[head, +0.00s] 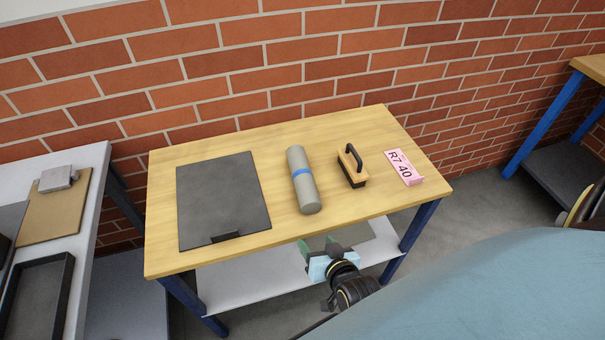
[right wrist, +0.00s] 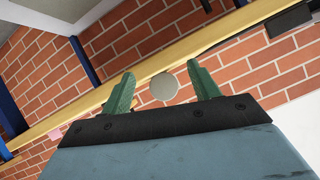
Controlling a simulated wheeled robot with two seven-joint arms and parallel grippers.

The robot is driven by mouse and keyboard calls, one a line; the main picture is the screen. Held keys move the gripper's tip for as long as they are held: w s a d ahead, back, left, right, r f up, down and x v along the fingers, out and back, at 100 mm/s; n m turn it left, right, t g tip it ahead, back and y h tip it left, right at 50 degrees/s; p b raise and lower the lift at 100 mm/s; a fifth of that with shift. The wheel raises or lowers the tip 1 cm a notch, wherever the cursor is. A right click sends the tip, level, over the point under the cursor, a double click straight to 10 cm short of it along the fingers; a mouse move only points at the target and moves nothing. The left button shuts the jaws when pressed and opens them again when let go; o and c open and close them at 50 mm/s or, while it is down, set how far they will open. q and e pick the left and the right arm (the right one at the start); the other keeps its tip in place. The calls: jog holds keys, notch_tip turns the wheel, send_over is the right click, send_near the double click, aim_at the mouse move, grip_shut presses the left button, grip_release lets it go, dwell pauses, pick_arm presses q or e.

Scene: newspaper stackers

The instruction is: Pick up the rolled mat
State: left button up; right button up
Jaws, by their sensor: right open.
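The rolled mat (head: 303,190) is a grey cylinder with a blue band around its middle. It lies on the wooden table (head: 352,124), one end toward the front edge. My right gripper (head: 318,246) has green fingers and is in front of the table's front edge, apart from the mat. In the right wrist view my right gripper (right wrist: 161,84) is open and empty. The mat's round end (right wrist: 163,88) shows beyond it, between the two fingers in the picture. My left gripper is in neither view.
A dark flat board (head: 222,195) lies left of the mat. A black-handled block (head: 352,168) and a pink label reading "R7 40" (head: 404,167) lie right of it. A brick wall backs the table. A lower shelf (head: 250,285) is beneath. A white table (head: 88,165) stands left.

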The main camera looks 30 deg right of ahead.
jog(key=m+t+h, duration=0.1)
send_near(313, 205)
jog(key=w, duration=0.1)
jog(key=b+x, duration=0.3)
jog(key=x, duration=0.2)
jog(key=b+x, duration=0.2)
jog(key=shift+w+d+f+b, duration=0.2)
jog(key=shift+f+b, duration=0.15)
jog(key=shift+f, duration=0.1)
jog(key=shift+w+d+f+b, duration=0.1)
jog(key=shift+w+b, duration=0.25)
jog(key=shift+w, duration=0.2)
jog(key=b+x, duration=0.3)
jog(key=shift+w+d+b, duration=0.2)
jog(key=shift+d+b, duration=0.05)
jog(key=shift+b, duration=0.1)
jog(key=shift+w+d+f+b, duration=0.15)
jog(key=shift+w+b, duration=0.45)
jog(key=shift+w, duration=0.1)
jog(key=c, duration=0.7)
jog(key=shift+c, duration=1.2)
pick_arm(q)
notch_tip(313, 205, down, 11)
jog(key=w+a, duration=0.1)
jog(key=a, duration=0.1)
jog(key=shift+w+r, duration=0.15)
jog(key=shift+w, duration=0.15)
pick_arm(e)
jog(key=shift+c, duration=0.5)
